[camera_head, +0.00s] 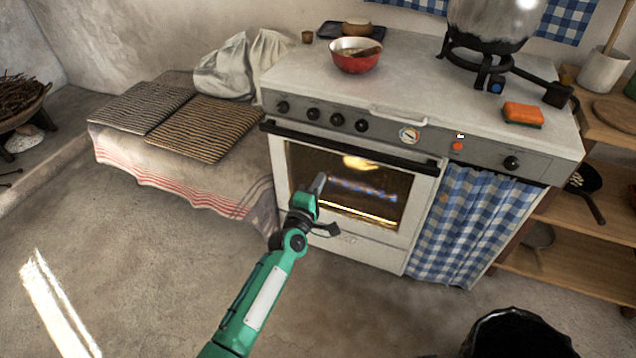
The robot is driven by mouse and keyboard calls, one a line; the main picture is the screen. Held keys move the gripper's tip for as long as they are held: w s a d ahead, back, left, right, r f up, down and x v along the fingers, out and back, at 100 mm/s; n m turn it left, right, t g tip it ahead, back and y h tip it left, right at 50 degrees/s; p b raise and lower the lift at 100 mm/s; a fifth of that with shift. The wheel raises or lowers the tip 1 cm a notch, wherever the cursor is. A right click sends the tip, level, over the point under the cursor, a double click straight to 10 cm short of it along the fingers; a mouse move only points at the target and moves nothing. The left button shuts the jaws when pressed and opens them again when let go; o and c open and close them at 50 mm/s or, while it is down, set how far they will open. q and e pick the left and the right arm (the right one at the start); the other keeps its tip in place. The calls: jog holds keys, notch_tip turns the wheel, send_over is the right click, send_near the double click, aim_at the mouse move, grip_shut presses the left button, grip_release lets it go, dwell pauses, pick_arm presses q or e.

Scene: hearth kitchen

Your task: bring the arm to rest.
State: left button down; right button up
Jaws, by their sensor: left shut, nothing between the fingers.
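My left arm, green with black joints, comes up from the bottom of the head view. My left gripper (318,184) is in front of the oven door's glass window (370,188), near its left side. Its fingers are together and hold nothing. I cannot tell whether they touch the glass. The oven door is shut, and flames glow behind the window. My right gripper is not in view.
The white stove (415,75) bears a red bowl (355,56), an orange sponge (523,114) and a large metal pot (490,22) on a burner. A cushioned bench (185,180) stands left. A black bin (518,332) stands lower right. Floor at lower left is clear.

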pick_arm(q)
jog(key=shift+s+a, duration=0.1)
jog(key=shift+s, duration=0.2)
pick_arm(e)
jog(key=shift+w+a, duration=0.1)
